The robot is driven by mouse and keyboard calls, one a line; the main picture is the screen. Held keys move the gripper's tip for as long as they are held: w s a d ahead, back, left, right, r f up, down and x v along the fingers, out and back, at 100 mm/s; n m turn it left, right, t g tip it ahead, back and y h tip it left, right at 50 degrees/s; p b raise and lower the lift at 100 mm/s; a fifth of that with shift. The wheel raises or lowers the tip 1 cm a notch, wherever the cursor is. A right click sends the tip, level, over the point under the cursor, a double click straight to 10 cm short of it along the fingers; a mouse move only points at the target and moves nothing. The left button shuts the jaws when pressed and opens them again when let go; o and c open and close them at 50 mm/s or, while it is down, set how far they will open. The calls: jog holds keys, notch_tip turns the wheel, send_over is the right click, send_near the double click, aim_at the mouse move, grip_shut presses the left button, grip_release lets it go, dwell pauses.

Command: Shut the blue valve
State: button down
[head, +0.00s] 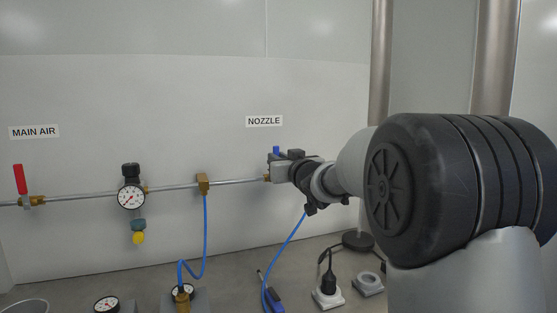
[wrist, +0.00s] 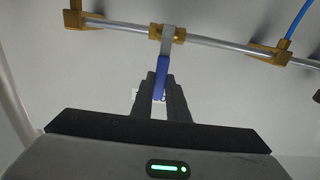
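The blue valve handle (wrist: 161,72) sits on a brass valve body (wrist: 155,32) on the metal pipe. In the wrist view the handle stands across the pipe, with its blue grip pointing toward my gripper (wrist: 160,80). My fingers lie on either side of the grip, very near or touching; whether they press on it cannot be told. In the head view a small part of the blue handle (head: 276,150) shows above my gripper (head: 281,163), below the NOZZLE label (head: 264,121). My gripper hides most of the valve there.
The pipe (head: 95,192) runs along the wall. On it are a red-handled valve (head: 20,180) under the MAIN AIR label (head: 34,132), a gauge regulator (head: 131,197) and a brass tee (head: 203,185) with a blue hose (head: 204,235). Several items stand on the bench (head: 232,285) below.

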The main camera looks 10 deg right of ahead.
jog(key=c, duration=1.7)
grip_release()
jog(key=shift+a, duration=0.1)
jog(key=s+d, duration=0.1)
jog(key=s, duration=0.4)
jog(key=s+d+p, duration=0.1)
jog(key=s, duration=0.5)
jog(key=s+d+p, duration=0.1)
jog(key=s, duration=0.5)
jog(key=shift+s+d, duration=0.1)
jog(key=shift+d, duration=0.15)
